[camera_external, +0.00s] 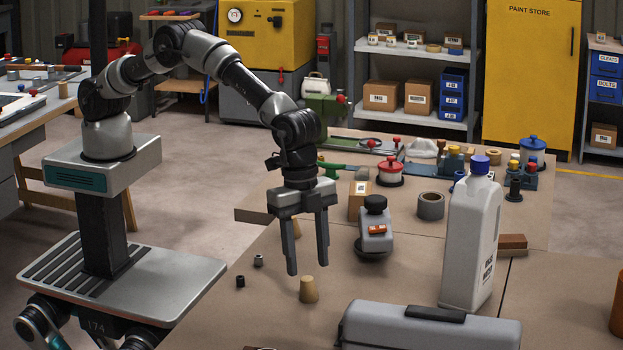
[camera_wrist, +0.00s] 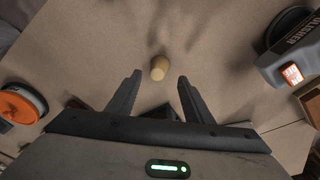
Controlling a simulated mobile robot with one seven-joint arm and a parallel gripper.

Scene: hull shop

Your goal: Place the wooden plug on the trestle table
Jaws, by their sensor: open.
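The wooden plug (camera_external: 309,290) is a small light-brown tapered piece standing on the brown-covered table (camera_external: 380,285) near its left side. My gripper (camera_external: 309,270) is open and empty, pointing down just above the plug in the external view. In the wrist view the plug (camera_wrist: 159,68) shows ahead of the open gripper (camera_wrist: 157,80), roughly centred between the two fingertips. The plug appears apart from both fingers. I cannot tell for sure whether this table is the trestle table.
A grey sander-like tool (camera_external: 376,230) and a white jug with a blue cap (camera_external: 470,235) stand to the right. A grey case (camera_external: 430,328) lies at the front. An orange-and-white round item (camera_wrist: 22,103) shows at left in the wrist view.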

